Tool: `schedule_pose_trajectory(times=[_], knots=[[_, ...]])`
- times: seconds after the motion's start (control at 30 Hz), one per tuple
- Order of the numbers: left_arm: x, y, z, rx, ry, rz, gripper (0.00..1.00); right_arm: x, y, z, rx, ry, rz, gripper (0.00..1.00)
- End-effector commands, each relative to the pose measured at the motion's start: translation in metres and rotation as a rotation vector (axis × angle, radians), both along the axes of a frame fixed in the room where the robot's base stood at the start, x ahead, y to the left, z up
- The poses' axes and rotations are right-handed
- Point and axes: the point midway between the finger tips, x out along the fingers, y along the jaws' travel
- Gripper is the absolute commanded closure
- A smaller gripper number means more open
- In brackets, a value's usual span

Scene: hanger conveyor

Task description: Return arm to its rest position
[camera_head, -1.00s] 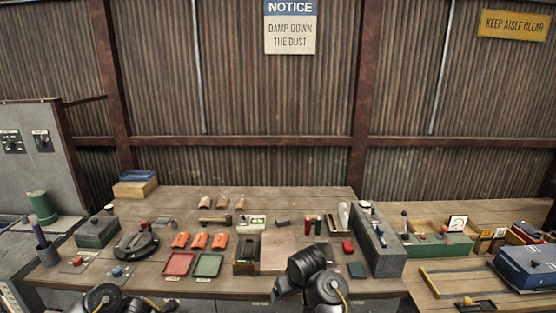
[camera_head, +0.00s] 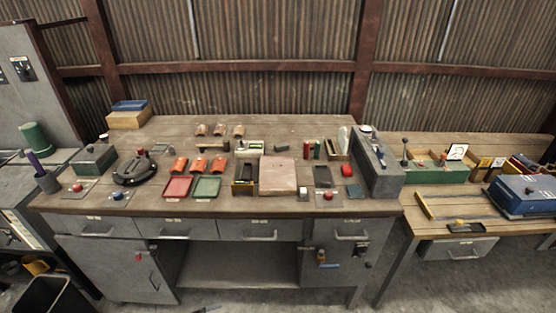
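Neither of my arms nor grippers shows in the head view now. The wooden-topped workbench (camera_head: 330,205) fills the middle, with grey drawers and a cupboard under it. On it lie a red tray (camera_head: 177,187) and a green tray (camera_head: 207,187), with several orange pieces (camera_head: 199,165) just behind them. A pale square plate (camera_head: 277,175) lies near the bench's middle. A round black device (camera_head: 134,171) sits at the left.
A tall grey control box (camera_head: 376,160) stands at the bench's right end. A second, lower table (camera_head: 445,222) at the right holds a blue box (camera_head: 525,194). A dark bin (camera_head: 48,295) stands on the floor at the lower left.

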Motion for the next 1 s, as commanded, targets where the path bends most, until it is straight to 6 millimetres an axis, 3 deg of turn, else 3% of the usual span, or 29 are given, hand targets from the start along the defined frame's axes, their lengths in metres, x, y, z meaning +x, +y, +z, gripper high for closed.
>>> schedule_pose_trajectory(times=[0.03,0.2,0.4,0.53,0.6,0.73,1.0], knots=[[-0.026,0.005,-0.038,-0.001,0.084,0.095,0.16,-0.034,-0.012,-0.033,-0.011,0.021,-0.008,0.15],[-0.117,0.030,-0.128,0.020,0.340,0.419,0.16,-0.132,-0.051,-0.101,-0.050,0.051,-0.026,0.15],[-0.243,0.055,-0.201,0.084,0.593,0.756,0.16,-0.242,-0.094,-0.151,-0.104,0.077,-0.031,0.15],[-0.314,0.065,-0.226,0.131,0.707,0.921,0.16,-0.297,-0.116,-0.167,-0.132,0.087,-0.025,0.15],[-0.343,0.068,-0.233,0.153,0.749,0.986,0.16,-0.318,-0.125,-0.172,-0.144,0.089,-0.022,0.15],[-0.378,0.071,-0.239,0.183,0.796,1.062,0.16,-0.343,-0.136,-0.176,-0.156,0.092,-0.017,0.15],[-0.390,0.072,-0.240,0.193,0.812,1.090,0.16,-0.351,-0.140,-0.176,-0.161,0.093,-0.014,0.15]])
